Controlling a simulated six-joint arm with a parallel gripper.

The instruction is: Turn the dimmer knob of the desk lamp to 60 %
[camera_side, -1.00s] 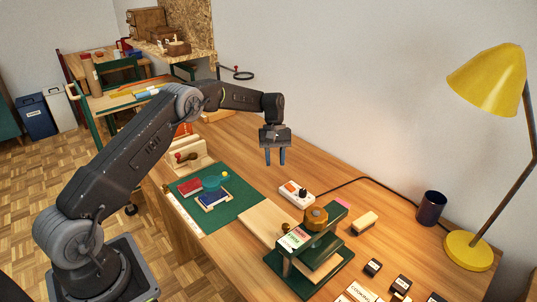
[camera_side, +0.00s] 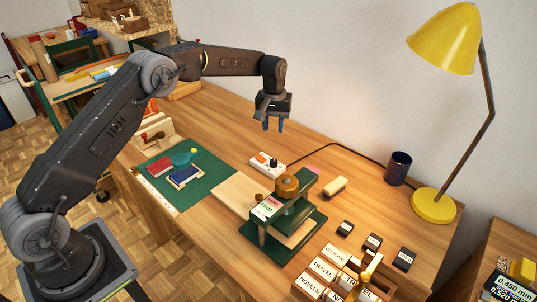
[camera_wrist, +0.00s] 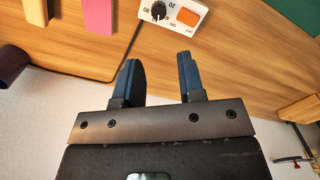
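The dimmer is a small white box (camera_side: 258,161) on the wooden desk, with an orange switch (camera_wrist: 187,17) and a black round knob (camera_side: 274,164). The knob (camera_wrist: 158,10) shows at the top of the wrist view, beside the numbers 20 and 80; its exact setting is too small to read. The yellow desk lamp (camera_side: 444,38) stands at the right, and a dark cable runs from the box toward it. My gripper (camera_side: 273,127) hangs above the dimmer box, fingers pointing down, apart from the knob. In the wrist view its two blue fingers (camera_wrist: 158,60) are open and empty.
A green press (camera_side: 270,228) stands just in front of the dimmer. A dark cup (camera_side: 398,168) stands near the lamp, with a wooden block (camera_side: 334,188) and several labelled blocks nearby. A green mat (camera_side: 207,197) lies at the left. The wall is close behind.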

